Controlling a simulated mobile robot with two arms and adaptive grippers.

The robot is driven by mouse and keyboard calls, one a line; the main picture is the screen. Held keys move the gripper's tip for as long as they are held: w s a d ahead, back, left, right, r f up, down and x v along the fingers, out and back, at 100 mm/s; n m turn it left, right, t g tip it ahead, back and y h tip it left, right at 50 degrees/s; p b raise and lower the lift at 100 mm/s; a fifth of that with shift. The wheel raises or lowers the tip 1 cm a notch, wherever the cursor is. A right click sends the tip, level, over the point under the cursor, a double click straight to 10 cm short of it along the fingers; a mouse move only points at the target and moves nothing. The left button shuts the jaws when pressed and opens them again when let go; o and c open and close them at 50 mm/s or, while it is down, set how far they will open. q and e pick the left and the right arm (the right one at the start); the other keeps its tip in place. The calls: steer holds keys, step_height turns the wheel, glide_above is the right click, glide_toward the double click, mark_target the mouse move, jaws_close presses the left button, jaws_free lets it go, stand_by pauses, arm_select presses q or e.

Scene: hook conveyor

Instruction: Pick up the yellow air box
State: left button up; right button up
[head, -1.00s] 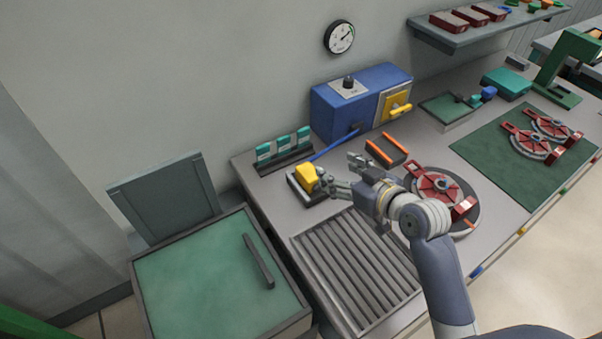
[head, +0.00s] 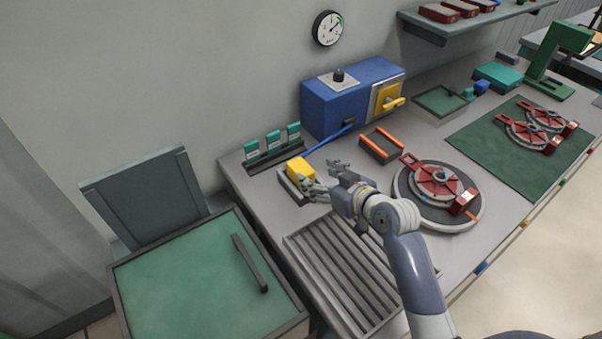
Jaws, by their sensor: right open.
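The yellow air box (head: 299,170) sits in a small dark holder (head: 287,186) on the grey workbench, left of the bench's middle. A blue hose (head: 328,142) runs close behind it toward the blue machine. My right gripper (head: 324,177) is open, its fingers pointing left toward the yellow box. One finger is close beside the box's right lower side; I cannot tell whether it touches. The other finger is apart, farther right and back. My left gripper is not in view.
A blue machine (head: 332,106) stands behind. An orange-edged tray (head: 381,146) and a round fixture with red parts (head: 438,184) lie to the right. A slatted rack (head: 342,270) is in front. A green-topped bin (head: 195,275) with an upright lid stands left.

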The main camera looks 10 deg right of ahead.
mark_target(303, 169)
steer(key=shift+p+x, duration=0.35)
steer(key=shift+x, duration=0.85)
steer(key=p+x, duration=0.1)
steer(key=x, duration=0.2)
steer(key=shift+a, duration=0.25)
steer(key=shift+w+a+f, duration=0.2)
steer(key=shift+w+f, duration=0.1)
steer(key=shift+w, duration=0.2)
steer(key=c, duration=1.3)
